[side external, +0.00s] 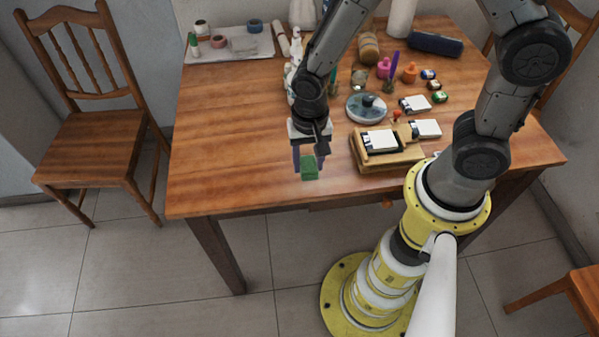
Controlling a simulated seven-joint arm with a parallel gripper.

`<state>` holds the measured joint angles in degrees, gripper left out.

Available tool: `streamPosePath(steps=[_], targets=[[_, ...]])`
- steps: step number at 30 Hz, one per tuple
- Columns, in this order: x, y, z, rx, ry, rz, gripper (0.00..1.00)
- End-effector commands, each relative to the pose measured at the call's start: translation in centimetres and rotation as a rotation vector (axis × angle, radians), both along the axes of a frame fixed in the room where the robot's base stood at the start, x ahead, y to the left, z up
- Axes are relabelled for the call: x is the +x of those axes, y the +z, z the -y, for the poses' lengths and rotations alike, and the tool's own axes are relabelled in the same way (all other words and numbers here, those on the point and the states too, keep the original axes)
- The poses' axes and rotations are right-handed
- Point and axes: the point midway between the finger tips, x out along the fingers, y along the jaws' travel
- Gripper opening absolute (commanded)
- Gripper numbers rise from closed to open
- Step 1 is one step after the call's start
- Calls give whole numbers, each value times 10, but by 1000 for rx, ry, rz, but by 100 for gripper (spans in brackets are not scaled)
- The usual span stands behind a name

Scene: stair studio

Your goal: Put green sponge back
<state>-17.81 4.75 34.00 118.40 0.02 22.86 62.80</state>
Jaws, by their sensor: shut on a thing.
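My gripper (308,160) points down over the front middle part of the wooden table (225,160). It is shut on the green sponge (310,171), a small dark green block whose lower part shows below the fingertips. The upper part of the sponge is hidden by the fingers. I cannot tell from this one view whether the sponge touches the table top or hangs just above it.
A wooden box with a white pad (381,140) lies right of my gripper. Beyond it are a round dish (366,108), white cards and small bottles. A pale tray (230,46) holds items at the back left. The table's left side is clear.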

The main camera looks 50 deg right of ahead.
Motion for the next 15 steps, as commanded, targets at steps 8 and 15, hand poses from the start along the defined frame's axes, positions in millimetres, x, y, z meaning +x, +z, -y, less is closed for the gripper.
streamPosePath(steps=[8, 15], targets=[[16, -20, -5, -1, 0, -1, 0], [19, -49, -6, -1, 0, -3, 0]])
